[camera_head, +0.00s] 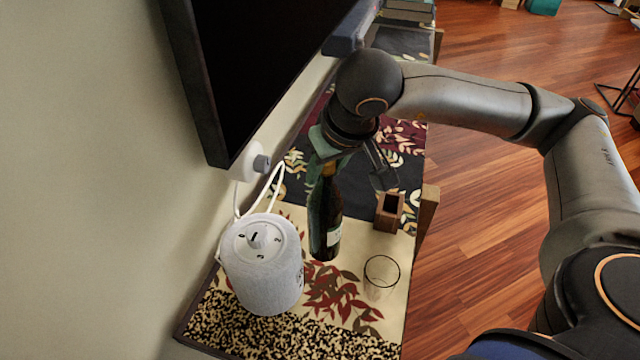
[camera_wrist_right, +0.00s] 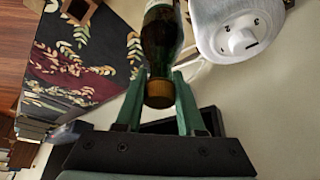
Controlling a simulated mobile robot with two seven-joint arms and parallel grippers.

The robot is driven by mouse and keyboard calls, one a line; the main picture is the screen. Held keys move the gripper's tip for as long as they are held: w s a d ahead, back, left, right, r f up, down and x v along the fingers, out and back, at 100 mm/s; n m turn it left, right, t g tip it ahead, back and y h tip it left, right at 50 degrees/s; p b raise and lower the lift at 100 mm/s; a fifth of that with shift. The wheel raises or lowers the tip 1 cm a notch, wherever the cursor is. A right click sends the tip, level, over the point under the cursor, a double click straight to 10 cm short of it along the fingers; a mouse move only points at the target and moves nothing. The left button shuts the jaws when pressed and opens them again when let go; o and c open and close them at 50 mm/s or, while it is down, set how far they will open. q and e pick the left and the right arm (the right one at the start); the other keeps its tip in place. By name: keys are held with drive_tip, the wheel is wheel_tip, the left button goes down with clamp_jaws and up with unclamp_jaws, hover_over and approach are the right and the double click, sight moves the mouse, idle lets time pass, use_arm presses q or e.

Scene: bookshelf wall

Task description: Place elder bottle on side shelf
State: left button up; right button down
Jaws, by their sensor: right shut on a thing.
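The elder bottle (camera_head: 326,215) is dark glass with a pale label low on its side and a brown cap. In the head view it hangs upright over, or stands on, the patterned side shelf (camera_head: 394,335); I cannot tell if its base touches. My right gripper (camera_head: 326,160) is shut on the bottle's neck from above. In the right wrist view the bottle (camera_wrist_right: 160,45) sits with its cap between the two green fingers (camera_wrist_right: 160,95). My left gripper is not in view.
A white canister (camera_head: 262,275) stands left of the bottle, close to it. A clear glass (camera_head: 381,275) and a small brown wooden box (camera_head: 389,212) stand to its right. A dark screen (camera_head: 250,70) overhangs the wall side. The shelf's front end is bare.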

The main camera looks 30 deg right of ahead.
sight(320, 186)
drive_tip(key=x, duration=0.3)
drive_tip(key=shift+s+a+f, duration=0.1)
drive_tip(key=shift+a+f, duration=0.15)
drive_tip(key=shift+f, duration=0.45)
drive_tip(key=shift+f+b, duration=0.2)
drive_tip(key=shift+b, duration=0.1)
drive_tip(key=c, duration=0.5)
unclamp_jaws()
drive_tip(key=shift+r, duration=0.1)
